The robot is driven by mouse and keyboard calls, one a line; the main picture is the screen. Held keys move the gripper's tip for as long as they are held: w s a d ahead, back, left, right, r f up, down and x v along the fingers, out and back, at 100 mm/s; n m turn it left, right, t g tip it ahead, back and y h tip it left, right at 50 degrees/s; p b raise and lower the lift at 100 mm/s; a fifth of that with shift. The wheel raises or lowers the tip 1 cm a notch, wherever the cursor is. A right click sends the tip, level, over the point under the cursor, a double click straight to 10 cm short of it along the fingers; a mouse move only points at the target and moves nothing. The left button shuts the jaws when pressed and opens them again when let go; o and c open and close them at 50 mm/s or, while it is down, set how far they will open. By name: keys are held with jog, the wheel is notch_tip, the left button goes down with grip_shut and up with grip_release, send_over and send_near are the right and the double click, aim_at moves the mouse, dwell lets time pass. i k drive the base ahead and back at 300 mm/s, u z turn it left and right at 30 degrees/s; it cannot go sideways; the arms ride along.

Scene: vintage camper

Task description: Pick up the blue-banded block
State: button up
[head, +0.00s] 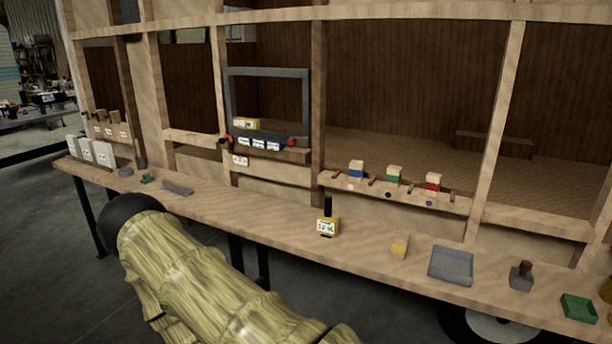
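The blue-banded block (356,171) stands upright on a narrow wooden ledge behind the long bench. It has a pale wood top and a blue band beneath. A green-banded block (393,175) and a red-banded block (432,182) stand to its right on the same ledge (460,204), with gaps between them. Nothing covers the blue-banded block from this view. My arm crosses the lower left of the view, well apart from the blocks. My gripper's fingers do not show.
Wooden posts stand either side of the ledge. A dark-framed panel (266,72) is left.

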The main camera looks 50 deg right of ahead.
aim_at(356, 167)
jog(key=i, duration=0.85)
jog(key=z, duration=0.65)
jog(key=i, duration=1.3)
jog(key=z, duration=1.5)
jog(key=i, duration=0.65)
jog(key=z, duration=0.6)
